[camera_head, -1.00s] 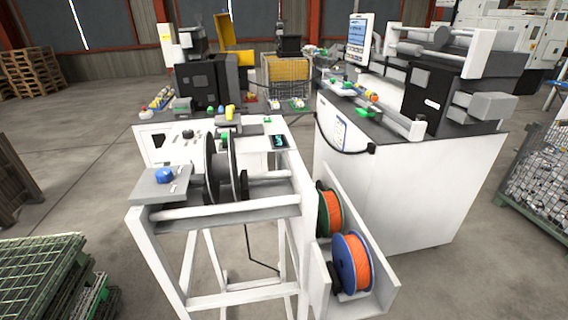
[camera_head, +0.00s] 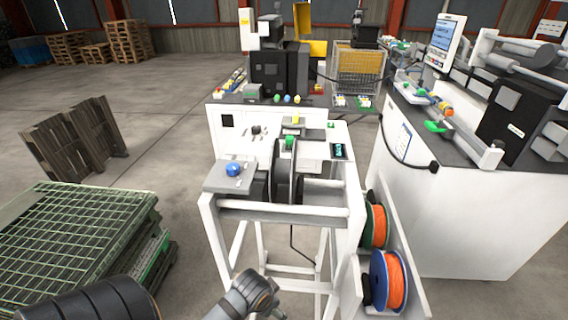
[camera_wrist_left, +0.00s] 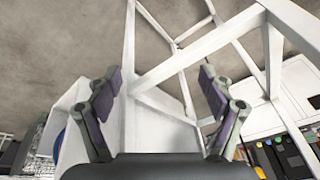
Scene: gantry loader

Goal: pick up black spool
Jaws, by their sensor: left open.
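A black spool (camera_head: 285,175) with thin round flanges sits upright on the spindle of the white-framed machine (camera_head: 322,212) in the head view. My left gripper (camera_wrist_left: 157,82) is open and empty in the wrist view, with its two fingers wide apart in front of white frame bars. The black spool does not show clearly in the wrist view. In the head view, part of my left arm is at the bottom, low in front of the frame and apart from the spool. My right gripper is not in view.
A blue-flanged orange spool (camera_head: 390,280) and a green-flanged orange spool (camera_head: 375,225) sit in a white side tray (camera_head: 408,268). A blue button (camera_head: 233,169) is on a grey plate left of the spindle. Green crates (camera_head: 70,240) stand at left. Open floor lies between.

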